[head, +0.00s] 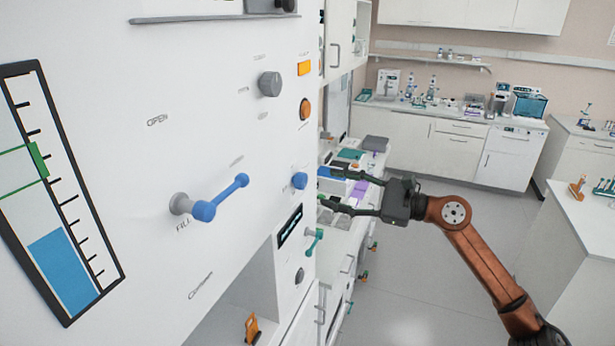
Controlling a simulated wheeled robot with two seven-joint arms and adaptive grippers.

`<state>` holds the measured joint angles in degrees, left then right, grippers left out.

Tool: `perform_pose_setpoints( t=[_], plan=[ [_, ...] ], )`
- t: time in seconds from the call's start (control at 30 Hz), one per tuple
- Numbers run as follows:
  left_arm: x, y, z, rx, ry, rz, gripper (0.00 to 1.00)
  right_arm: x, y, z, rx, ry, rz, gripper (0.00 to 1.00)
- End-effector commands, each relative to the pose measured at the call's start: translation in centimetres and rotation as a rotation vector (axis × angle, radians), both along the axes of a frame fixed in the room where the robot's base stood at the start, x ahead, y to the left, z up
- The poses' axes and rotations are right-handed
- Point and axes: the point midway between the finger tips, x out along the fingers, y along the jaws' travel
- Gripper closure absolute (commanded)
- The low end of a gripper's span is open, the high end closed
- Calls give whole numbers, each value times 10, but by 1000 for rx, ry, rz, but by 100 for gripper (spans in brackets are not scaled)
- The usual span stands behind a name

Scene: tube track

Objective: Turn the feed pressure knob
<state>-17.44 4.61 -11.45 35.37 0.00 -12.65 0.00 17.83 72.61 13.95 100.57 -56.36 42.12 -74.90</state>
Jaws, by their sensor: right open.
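A white panel (190,60) fills the left of the head view. A blue knob (300,180) sits at its right side, with a label too small to read. A larger grey knob (269,83) sits higher, with small marks around it. I cannot read which one is named feed pressure. My right gripper (328,187) is open and empty, its fingers pointing left toward the panel's right edge. In the picture its fingertips are just right of the blue knob, apart from it. My left gripper is not in view.
A blue lever (222,198) on a grey pivot sticks out of the panel beside a level gauge (62,190) with blue fill and a green marker. An orange round button (305,108) is above the blue knob. A cluttered counter (350,222) lies behind my gripper. Open floor is at right.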

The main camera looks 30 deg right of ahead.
Motion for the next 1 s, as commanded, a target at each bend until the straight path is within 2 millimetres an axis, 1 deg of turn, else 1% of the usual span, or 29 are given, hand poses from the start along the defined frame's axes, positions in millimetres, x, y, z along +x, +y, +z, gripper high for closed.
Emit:
perform_pose_setpoints(
  t=[0.07, 0.13, 0.4, 0.5, 0.67, 0.9, 1.0],
  plan=[
    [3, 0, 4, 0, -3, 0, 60, 1, 7, 4, -22, -10, 6, 51],
    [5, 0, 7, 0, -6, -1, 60, 8, 13, 5, -23, -12, 5, 51],
    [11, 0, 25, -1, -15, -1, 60, 39, 40, 7, -16, -12, 4, 51],
    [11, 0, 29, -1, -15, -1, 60, 48, 47, 5, -17, -11, 4, 51],
    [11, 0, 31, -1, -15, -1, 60, 55, 53, 3, -16, -10, 4, 51],
    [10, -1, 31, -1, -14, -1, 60, 55, 54, 2, -16, -9, 3, 51],
    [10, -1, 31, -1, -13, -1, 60, 55, 54, 2, -16, -9, 3, 58]
  ],
)
